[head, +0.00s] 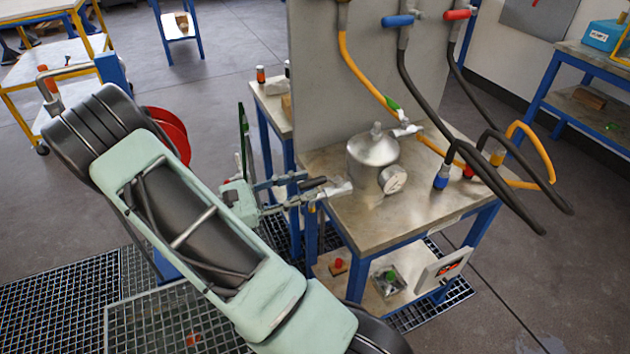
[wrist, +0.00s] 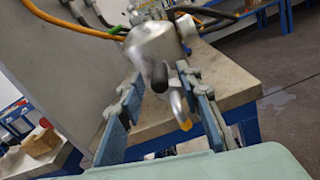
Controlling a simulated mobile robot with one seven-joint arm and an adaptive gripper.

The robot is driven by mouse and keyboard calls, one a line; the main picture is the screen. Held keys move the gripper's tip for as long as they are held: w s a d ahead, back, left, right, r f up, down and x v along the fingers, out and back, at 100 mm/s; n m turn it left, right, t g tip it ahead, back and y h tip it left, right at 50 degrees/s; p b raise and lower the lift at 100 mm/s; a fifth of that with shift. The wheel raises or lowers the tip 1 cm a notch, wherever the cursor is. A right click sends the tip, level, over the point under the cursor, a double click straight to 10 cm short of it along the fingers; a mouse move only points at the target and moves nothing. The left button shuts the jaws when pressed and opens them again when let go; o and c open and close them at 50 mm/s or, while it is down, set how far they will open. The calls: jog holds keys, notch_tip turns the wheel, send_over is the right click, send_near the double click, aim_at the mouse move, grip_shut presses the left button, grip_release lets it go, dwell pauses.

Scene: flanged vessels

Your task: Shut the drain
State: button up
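The metal vessel (head: 370,158) stands on the bench. A drain pipe (head: 340,189) comes out low on its side towards my gripper, and a short black handle (head: 313,183) sits at it. In the wrist view the handle (wrist: 157,76) points towards the camera, roughly in line with the pipe. The drain spout (wrist: 177,103) bends down beside it, with a yellow tip (wrist: 186,124). My gripper (head: 304,190) is at the bench's left edge. Its fingers (wrist: 163,86) are open, one on each side of the handle and spout. I see no clear contact.
A dial gauge (head: 392,180) is on the vessel's front. An orange hose (head: 365,75) and black hoses (head: 430,110) hang from the grey panel (head: 365,60) behind and to the right. A lower shelf (head: 375,300) holds small items. The floor at right is clear.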

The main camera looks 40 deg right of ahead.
aim_at(315, 182)
jog(key=shift+x, duration=1.85)
grip_shut()
